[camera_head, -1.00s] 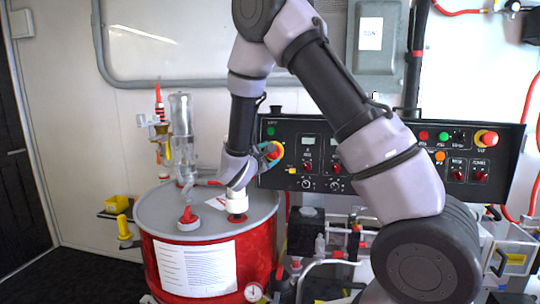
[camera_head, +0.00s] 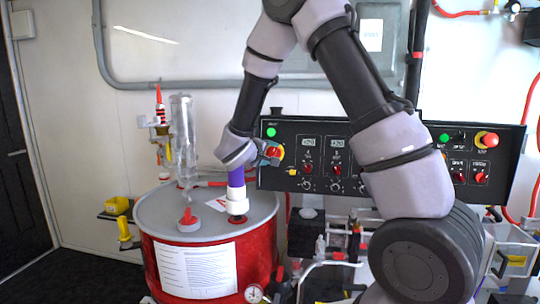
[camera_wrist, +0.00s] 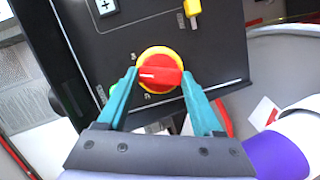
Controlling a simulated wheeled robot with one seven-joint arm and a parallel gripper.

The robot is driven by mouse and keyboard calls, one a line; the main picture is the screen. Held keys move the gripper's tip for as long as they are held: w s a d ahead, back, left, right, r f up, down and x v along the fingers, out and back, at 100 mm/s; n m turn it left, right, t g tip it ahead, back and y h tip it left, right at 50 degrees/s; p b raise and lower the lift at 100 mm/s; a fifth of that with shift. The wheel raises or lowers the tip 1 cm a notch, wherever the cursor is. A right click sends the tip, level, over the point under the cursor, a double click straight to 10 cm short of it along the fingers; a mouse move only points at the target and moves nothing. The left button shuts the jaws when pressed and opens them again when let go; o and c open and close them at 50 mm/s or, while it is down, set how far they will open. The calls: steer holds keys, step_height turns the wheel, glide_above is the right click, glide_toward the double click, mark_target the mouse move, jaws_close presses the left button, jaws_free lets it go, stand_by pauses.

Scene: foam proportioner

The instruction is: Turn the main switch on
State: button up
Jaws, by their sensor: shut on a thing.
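The main switch, a red knob on a yellow round base (camera_wrist: 160,72), is on the black control panel (camera_wrist: 215,60) in the wrist view. My gripper (camera_wrist: 158,88) has its two teal fingers on either side of the red knob, shut on it. In the head view the gripper (camera_head: 268,153) is at the left end of the panel, and the red and yellow switch (camera_head: 277,150) shows just at its tip. A green light (camera_head: 271,132) is lit above the switch, and the panel's small displays (camera_head: 308,142) show digits.
A red drum (camera_head: 200,268) with a grey lid stands below my gripper, with a white and purple pipe (camera_head: 237,190) rising from it. A clear cylinder (camera_head: 183,135) stands on its left. A red and yellow emergency button (camera_head: 487,140) is at the panel's right end.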

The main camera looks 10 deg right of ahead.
steer(key=shift+m+y, duration=0.7)
steer(key=shift+m, duration=1.3)
steer(key=o, duration=1.4)
steer(key=shift+r, duration=0.1)
steer(key=shift+c, duration=0.2)
steer(key=shift+s, duration=0.1)
steer(key=v, duration=1)
steer(key=shift+s+a+r, duration=0.15)
steer(key=shift+a+r, duration=0.05)
steer(key=shift+r, duration=0.05)
